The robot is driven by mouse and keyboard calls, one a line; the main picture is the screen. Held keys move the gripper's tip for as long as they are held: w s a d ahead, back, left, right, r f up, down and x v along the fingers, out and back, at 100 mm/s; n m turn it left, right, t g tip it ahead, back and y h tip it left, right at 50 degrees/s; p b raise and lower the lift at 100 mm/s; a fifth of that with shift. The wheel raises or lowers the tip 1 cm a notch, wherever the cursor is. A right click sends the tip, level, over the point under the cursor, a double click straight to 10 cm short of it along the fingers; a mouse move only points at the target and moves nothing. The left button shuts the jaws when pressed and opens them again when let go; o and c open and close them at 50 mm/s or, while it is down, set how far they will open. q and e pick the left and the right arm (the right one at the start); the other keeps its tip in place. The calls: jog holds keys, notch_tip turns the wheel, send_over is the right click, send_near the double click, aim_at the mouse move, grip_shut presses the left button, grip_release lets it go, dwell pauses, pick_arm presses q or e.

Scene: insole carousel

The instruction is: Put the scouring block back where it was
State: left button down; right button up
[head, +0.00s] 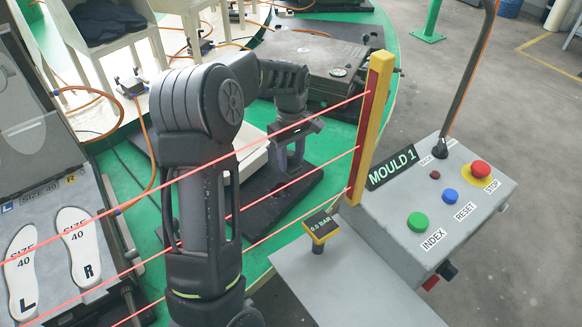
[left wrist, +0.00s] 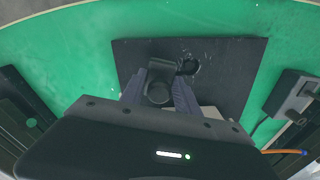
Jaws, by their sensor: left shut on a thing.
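My left gripper (head: 290,158) points down over the dark plate (head: 300,192) on the green carousel. In the left wrist view its two fingers (left wrist: 159,98) are shut on a dark grey piece (left wrist: 158,72) with a rounded end. It may be the scouring block, but the fingers and wrist hide much of it. The dark plate (left wrist: 230,68) lies below it, with a round dark mark beside the piece. A pale block (head: 250,158) stands behind my left arm, partly hidden. I cannot tell whether the held piece touches the plate. My right gripper is not in view.
Red light beams cross in front of my left arm from a yellow post (head: 372,110). A grey control box (head: 440,205) with coloured buttons stands at right. A closed grey mould (head: 310,62) is behind; an open mould with insoles (head: 78,245) is at left.

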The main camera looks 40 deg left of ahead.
aim_at(291, 168)
pick_arm(q)
jog(key=shift+f, duration=1.85)
jog(key=shift+f, duration=0.15)
jog(key=c, duration=0.9)
grip_release()
notch_tip(291, 168, up, 12)
jog(key=shift+r, duration=0.2)
